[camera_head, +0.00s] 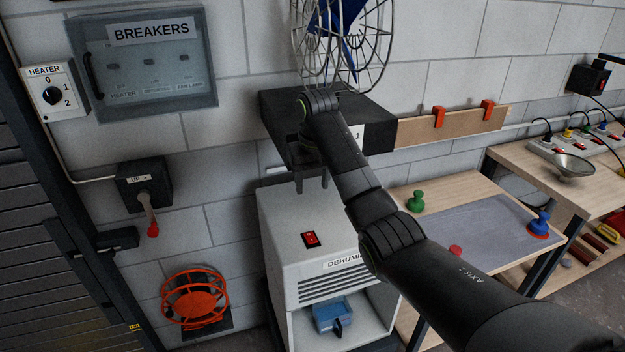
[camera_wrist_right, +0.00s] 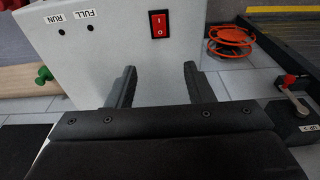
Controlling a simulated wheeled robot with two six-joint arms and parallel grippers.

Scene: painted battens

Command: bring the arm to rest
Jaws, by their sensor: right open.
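My right arm (camera_head: 345,165) comes in from the lower right and reaches across the front of the white dehumidifier (camera_head: 275,225). My right gripper (camera_head: 312,183) points down near the dehumidifier's top, left of the arm. It is open, with nothing between its fingers. In the right wrist view the gripper (camera_wrist_right: 157,85) shows its two dark fingers apart before the dehumidifier's white panel (camera_wrist_right: 100,45). The red switch (camera_wrist_right: 159,23) lies just beyond the fingertips, apart from them. The same switch shows in the head view (camera_head: 310,239). My left gripper is in neither view.
A black shelf block (camera_head: 378,135) with a caged fan (camera_head: 345,40) is close behind the arm. A breaker box (camera_head: 150,60), a heater knob (camera_head: 53,96) and a red-handled lever (camera_head: 150,215) are on the left wall. An orange reel (camera_head: 195,297) hangs below. A workbench (camera_head: 460,190) stands right.

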